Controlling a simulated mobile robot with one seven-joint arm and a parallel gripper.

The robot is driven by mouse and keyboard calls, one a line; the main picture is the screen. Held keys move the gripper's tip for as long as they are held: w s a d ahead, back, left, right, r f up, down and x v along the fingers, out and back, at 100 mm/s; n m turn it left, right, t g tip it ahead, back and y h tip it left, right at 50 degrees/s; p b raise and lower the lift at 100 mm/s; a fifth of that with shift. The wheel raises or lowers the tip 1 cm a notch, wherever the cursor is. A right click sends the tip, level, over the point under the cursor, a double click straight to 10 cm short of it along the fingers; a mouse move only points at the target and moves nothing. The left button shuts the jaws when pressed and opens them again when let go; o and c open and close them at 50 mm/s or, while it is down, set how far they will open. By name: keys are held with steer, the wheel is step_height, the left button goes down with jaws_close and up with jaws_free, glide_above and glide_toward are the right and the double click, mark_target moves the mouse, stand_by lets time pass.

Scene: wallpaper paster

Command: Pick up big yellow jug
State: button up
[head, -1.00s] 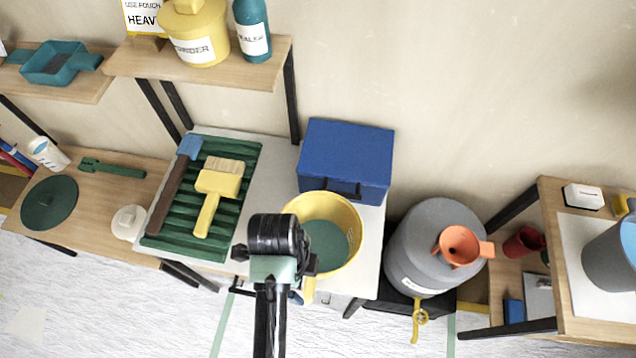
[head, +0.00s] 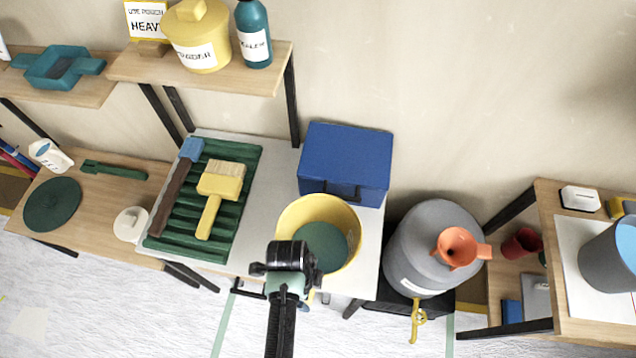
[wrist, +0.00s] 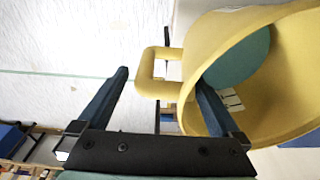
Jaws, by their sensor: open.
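The big yellow jug (head: 350,218) stands at the front of the white-topped table, its mouth open toward the camera, with a green surface showing inside. In the wrist view the jug (wrist: 205,48) fills the upper right, and its squared yellow handle (wrist: 147,62) points left. My gripper (head: 300,268) is at the jug's near side in the head view, partly covering it. In the wrist view my gripper (wrist: 162,80) is open, with the handle between its fingers. The left finger is beyond the handle's outer side; the right finger overlaps the jug's rim. I cannot tell whether either touches.
A blue box (head: 345,160) stands right behind the jug. A grey tank (head: 410,235) with an orange funnel (head: 458,248) stands to the right.

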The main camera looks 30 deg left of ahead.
steer(key=shift+c, duration=0.2)
jaws_close()
stand_by(0.3)
steer(key=shift+r, duration=0.1)
